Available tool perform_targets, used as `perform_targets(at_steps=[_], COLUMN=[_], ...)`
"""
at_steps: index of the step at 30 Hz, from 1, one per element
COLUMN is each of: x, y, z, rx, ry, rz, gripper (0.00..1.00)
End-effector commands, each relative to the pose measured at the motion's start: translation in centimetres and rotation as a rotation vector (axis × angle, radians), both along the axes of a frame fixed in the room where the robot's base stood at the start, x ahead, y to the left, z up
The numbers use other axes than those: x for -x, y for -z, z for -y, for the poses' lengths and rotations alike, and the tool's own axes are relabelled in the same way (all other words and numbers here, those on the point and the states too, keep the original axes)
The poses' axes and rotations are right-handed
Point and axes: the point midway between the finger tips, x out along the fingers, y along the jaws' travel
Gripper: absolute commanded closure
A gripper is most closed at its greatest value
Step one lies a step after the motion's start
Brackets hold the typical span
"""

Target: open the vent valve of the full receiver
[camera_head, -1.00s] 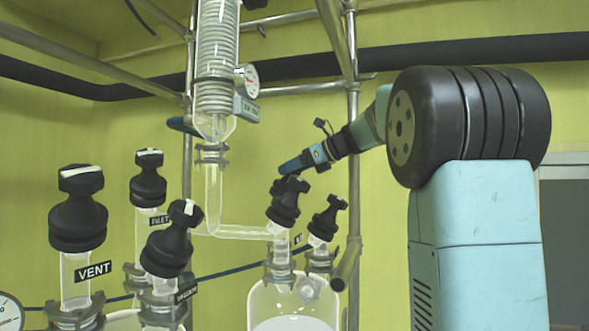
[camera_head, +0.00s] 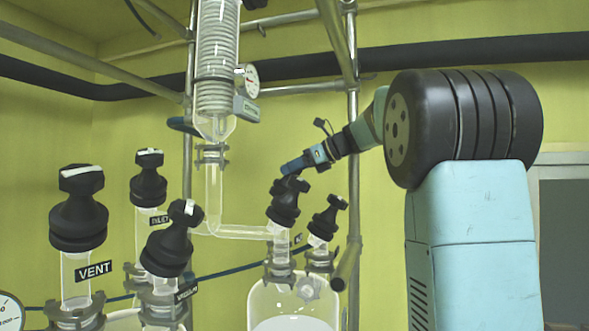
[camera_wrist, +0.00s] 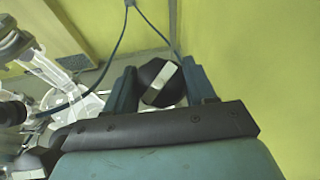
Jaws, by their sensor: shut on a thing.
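My gripper (camera_head: 291,168) reaches in from the right and is shut on a black valve knob (camera_head: 284,203) on a clear glass vessel (camera_head: 262,298). In the wrist view, the two fingers of my gripper (camera_wrist: 160,86) stand either side of the black knob, whose white stripe (camera_wrist: 159,84) runs diagonally. A second black valve (camera_head: 326,219) is on the same vessel, to the right. Pale liquid shows low in this vessel. At the left, a black valve (camera_head: 78,210) stands above a label reading VENT (camera_head: 94,270). The held valve's own label cannot be read.
Valves marked INLET (camera_head: 149,180) and another (camera_head: 168,240) stand near the left one. A coiled glass condenser (camera_head: 216,60) hangs above, with a gauge (camera_head: 248,82). A metal frame post (camera_head: 352,150) stands close behind my arm. A dial (camera_head: 8,312) shows at lower left.

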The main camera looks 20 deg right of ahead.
Motion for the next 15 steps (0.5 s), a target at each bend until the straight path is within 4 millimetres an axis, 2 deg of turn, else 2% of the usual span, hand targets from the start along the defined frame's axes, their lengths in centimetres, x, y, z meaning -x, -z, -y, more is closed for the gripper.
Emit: perform_targets(at_steps=[15], x=[-0.11], y=[-0.12], z=[0.18], rx=[0.123], ry=[-0.28], rz=[0.114], gripper=[0.76])
